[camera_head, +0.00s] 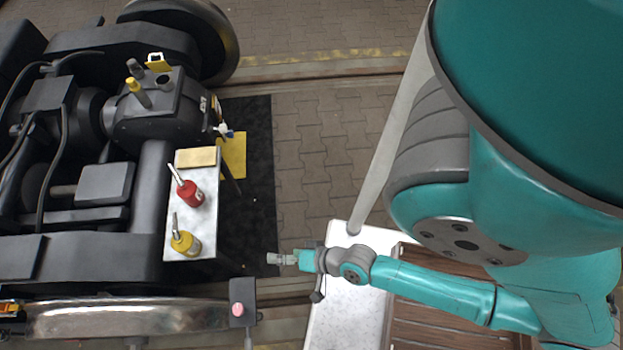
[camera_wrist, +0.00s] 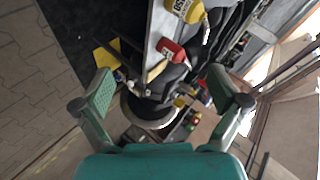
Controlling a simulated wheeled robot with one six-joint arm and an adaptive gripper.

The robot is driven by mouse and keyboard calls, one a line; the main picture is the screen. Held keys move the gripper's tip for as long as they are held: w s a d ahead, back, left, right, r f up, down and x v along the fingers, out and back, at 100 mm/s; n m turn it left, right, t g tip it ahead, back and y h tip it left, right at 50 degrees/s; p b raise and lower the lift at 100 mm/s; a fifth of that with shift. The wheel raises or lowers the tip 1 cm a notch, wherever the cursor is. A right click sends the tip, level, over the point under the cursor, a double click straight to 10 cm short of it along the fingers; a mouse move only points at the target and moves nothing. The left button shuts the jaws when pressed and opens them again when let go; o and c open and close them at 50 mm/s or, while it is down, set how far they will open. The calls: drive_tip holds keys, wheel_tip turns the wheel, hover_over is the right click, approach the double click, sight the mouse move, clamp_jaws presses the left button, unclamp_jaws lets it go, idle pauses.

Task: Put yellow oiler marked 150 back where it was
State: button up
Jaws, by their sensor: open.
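The yellow oiler (camera_head: 186,243) stands on the near end of a pale metal shelf (camera_head: 205,222) beside the bogie, its spout pointing up. In the wrist view the yellow oiler (camera_wrist: 188,9) is at the top edge, partly cut off, with an upside-down dark marking that looks like 150. A red oiler (camera_head: 191,195) stands farther along the same shelf; it also shows in the wrist view (camera_wrist: 172,51). My gripper (camera_head: 276,258) is to the right of the shelf, apart from both oilers. In the wrist view its fingers (camera_wrist: 160,88) are spread wide with nothing held between them.
A tan pad (camera_head: 196,157) lies at the shelf's far end. A yellow sheet (camera_head: 235,154) lies on the black mat (camera_head: 257,190) beside the shelf. The dark bogie (camera_head: 150,190) rises on the left. A post with a pink knob (camera_head: 238,309) stands near the shelf's near end.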

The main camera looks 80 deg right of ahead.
drive_tip(key=s+r+n+t, duration=0.2)
drive_tip(key=s+r+n, duration=0.2)
drive_tip(key=r, duration=0.7)
drive_tip(key=s+a+r+n+t, duration=0.1)
drive_tip(key=s+r+n, duration=0.3)
drive_tip(key=r+n, duration=0.5)
wheel_tip(320, 180, up, 2)
drive_tip(key=shift+r+n+t, duration=0.2)
drive_tip(key=shift+n+t, duration=0.1)
drive_tip(key=shift+t, duration=0.2)
drive_tip(key=shift+c, duration=0.3)
